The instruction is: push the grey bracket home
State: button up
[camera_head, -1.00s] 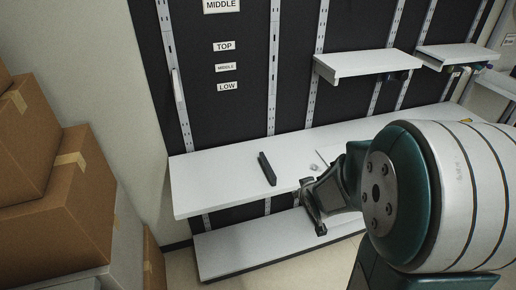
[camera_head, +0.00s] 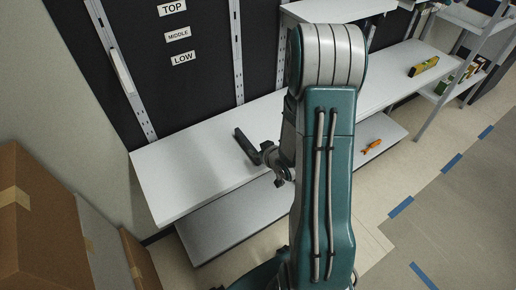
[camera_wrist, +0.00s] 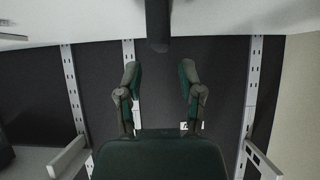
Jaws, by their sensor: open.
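A light grey bracket (camera_head: 122,72) sits on the left slotted upright (camera_head: 118,66) of the black wall, tilted out from it. It seems to be the pale arm at the lower right of the wrist view (camera_wrist: 262,160). I cannot tell how deep it sits in its slots. My gripper (camera_wrist: 159,72) is open and empty, well away from it, near the white shelf. A dark bar (camera_head: 246,142) lies on the shelf close to my gripper. In the wrist view, the bar's end (camera_wrist: 158,26) is just past the fingertips, centred between them. My arm hides part of the shelf.
The white shelf (camera_head: 190,165) has a lower shelf (camera_head: 225,215) below it. A yellow level (camera_head: 424,66) lies at the right, and an orange tool (camera_head: 371,147) lies lower down. Cardboard boxes (camera_head: 40,225) stand at the left. The floor at the right is clear.

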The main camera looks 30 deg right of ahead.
aim_at(252, 147)
jog(key=x, duration=0.6)
jog(key=shift+w+f, duration=0.15)
jog(key=shift+w, duration=0.05)
jog(key=shift+c, duration=1.2)
grip_shut()
jog(key=shift+r, duration=2.6)
